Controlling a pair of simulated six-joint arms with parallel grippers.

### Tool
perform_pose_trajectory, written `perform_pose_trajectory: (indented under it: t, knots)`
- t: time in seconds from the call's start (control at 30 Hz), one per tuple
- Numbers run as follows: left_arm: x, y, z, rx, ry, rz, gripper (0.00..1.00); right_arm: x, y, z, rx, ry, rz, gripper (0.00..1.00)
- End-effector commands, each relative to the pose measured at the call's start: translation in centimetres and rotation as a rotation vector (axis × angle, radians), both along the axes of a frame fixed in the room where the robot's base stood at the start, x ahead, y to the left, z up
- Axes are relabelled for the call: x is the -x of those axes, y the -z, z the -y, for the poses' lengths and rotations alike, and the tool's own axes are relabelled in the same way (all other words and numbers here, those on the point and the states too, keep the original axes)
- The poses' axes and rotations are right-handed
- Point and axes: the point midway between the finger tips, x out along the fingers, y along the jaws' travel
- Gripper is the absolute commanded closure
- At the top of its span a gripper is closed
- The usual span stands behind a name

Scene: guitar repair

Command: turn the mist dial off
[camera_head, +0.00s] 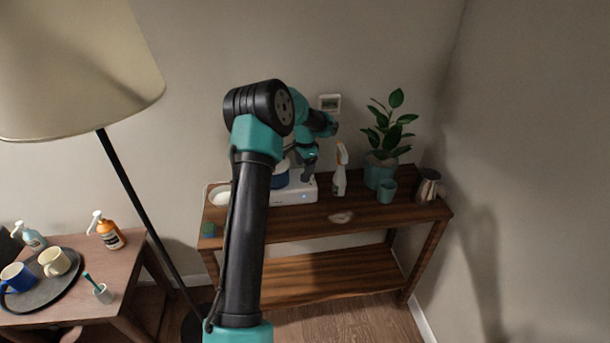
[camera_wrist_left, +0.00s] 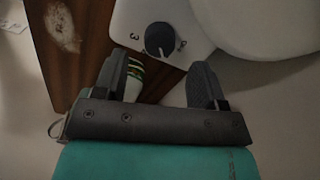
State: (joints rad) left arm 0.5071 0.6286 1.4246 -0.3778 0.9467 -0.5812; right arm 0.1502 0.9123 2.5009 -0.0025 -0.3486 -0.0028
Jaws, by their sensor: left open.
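The mist dial (camera_wrist_left: 159,38) is a round black knob on a white housing, with dark printed marks around it. The white device (camera_head: 296,192) stands on the wooden console table and shows a small blue light. My left gripper (camera_wrist_left: 161,62) is open, its two fingers apart, pointing toward the dial. The dial shows beyond the gap between the fingertips, with no finger seen touching it. In the head view my left gripper (camera_head: 309,162) is just above the device, and my arm hides part of the device. The dial cannot be made out there. My right gripper is not in view.
A white spray bottle (camera_head: 340,172) stands close right of the device. Beyond it are a potted plant (camera_head: 380,170), a teal cup (camera_head: 387,190) and a metal pitcher (camera_head: 428,186). A floor lamp (camera_head: 75,70) and side table (camera_head: 120,262) are at left. The console's front middle is mostly clear.

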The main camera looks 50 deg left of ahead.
Motion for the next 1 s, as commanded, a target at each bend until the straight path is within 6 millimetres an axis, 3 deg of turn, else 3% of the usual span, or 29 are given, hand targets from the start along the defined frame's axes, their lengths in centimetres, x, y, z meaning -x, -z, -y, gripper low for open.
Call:
perform_pose_trajectory:
  t: [0.1, 0.3, 0.67, 1.0]
  knots:
    - [0.1, 2.1, 0.1, 0.002, 0.000, -0.003, 0.35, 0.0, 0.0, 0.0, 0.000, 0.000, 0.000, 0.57]
    - [0.0, 4.0, 0.0, 0.001, 0.001, 0.000, 0.35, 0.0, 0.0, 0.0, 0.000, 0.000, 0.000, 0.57]
    - [0.0, 4.4, 0.0, 0.000, 0.000, 0.001, 0.35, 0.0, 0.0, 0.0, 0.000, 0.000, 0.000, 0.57]
    - [0.0, 4.4, 0.0, 0.001, 0.000, 0.001, 0.68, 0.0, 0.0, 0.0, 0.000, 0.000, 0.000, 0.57]
